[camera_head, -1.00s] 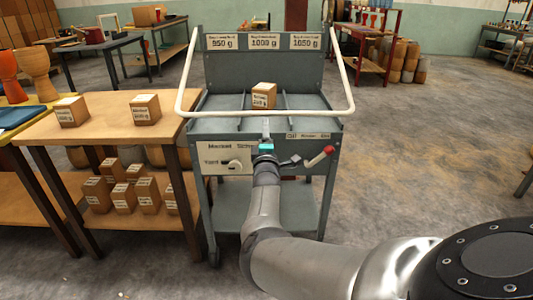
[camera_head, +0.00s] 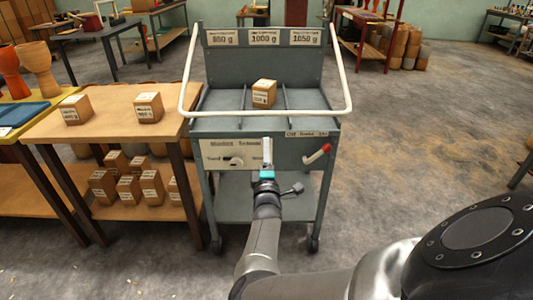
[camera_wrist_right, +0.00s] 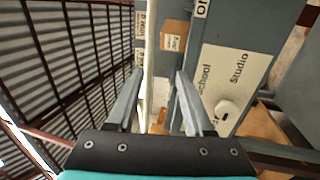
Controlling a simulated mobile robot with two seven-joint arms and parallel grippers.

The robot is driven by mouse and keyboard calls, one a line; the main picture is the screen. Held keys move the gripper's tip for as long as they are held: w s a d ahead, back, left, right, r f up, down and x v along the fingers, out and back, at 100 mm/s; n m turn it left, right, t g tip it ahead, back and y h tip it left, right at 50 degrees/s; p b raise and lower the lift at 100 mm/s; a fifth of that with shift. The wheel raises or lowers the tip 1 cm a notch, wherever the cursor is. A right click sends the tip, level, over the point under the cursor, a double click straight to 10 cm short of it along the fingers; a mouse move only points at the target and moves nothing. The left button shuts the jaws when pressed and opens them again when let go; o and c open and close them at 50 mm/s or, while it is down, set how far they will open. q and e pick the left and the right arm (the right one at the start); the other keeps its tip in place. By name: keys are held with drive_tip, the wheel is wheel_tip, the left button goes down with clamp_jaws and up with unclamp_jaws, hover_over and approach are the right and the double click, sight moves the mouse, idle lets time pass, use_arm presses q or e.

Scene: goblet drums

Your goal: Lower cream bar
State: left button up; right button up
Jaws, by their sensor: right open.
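The cream bar (camera_head: 262,113) is a U-shaped tube on the grey cart (camera_head: 225,75). Its two arms rise at the cart's left and right sides, and its crosspiece runs across the front. My right gripper (camera_head: 267,142) is in front of the cart's front panel, below the crosspiece and apart from it in the picture. In the right wrist view, the gripper (camera_wrist_right: 159,76) has its two fingers spread with nothing held. A cream strip, apparently the bar (camera_wrist_right: 151,50), shows beyond the fingers. My left gripper is not in view.
A labelled box (camera_head: 264,94) sits in the cart's middle compartment. A red-ended lever (camera_head: 318,154) sticks out at the front right. A wooden table (camera_head: 100,125) with boxes stands close at left. Open floor (camera_head: 420,140) lies to the right.

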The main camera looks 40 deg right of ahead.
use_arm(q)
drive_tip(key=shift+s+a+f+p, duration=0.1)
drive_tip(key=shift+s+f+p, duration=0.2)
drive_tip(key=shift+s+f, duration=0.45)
use_arm(e)
drive_tip(key=shift+v, duration=1.25)
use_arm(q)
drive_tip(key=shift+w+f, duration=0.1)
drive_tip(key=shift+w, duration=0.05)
